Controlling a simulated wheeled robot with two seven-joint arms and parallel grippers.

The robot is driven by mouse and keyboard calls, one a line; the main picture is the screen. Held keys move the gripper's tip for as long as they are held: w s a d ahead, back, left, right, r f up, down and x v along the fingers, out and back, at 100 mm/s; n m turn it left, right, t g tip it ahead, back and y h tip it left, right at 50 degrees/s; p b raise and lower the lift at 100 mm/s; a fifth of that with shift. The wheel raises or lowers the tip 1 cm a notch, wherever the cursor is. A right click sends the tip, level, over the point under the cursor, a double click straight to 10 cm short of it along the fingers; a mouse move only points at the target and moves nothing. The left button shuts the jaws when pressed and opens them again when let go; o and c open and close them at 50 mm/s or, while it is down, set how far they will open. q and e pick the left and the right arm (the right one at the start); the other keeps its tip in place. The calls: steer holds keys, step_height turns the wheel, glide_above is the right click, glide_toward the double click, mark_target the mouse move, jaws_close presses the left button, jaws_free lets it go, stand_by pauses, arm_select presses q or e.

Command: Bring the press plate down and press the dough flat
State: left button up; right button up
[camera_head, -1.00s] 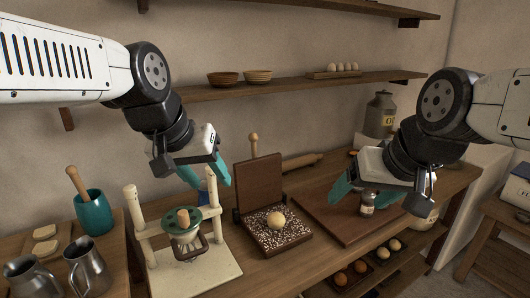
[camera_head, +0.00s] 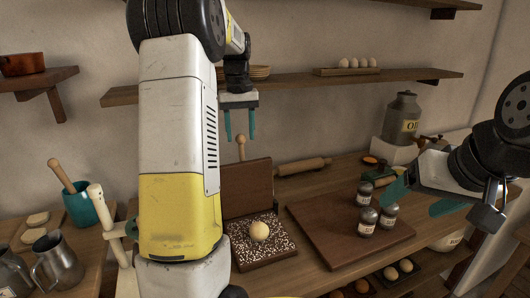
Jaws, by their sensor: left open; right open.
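The press stands open on the table, its brown press plate (camera_head: 240,190) raised upright at the back with a wooden handle (camera_head: 241,148) above it. A pale dough ball (camera_head: 259,231) rests on the speckled press base (camera_head: 276,243). My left gripper (camera_head: 240,124) is open and empty, pointing down in front of the wall above the press handle, apart from it. My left arm covers the left side of the press. My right gripper (camera_head: 422,198) is open and empty, to the right of the brown board.
Several labelled jars (camera_head: 367,220) stand on the brown board (camera_head: 330,233) right of the press. A rolling pin (camera_head: 303,166) lies behind. A teal cup (camera_head: 80,206) and metal jugs (camera_head: 56,262) are at left. A shelf (camera_head: 300,82) runs along the wall behind.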

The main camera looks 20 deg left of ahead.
mark_target(242, 153)
arm_select(q)
step_height(242, 153, down, 7)
steer(key=shift+f, duration=0.2)
stand_by(0.3)
jaws_close()
stand_by(1.3)
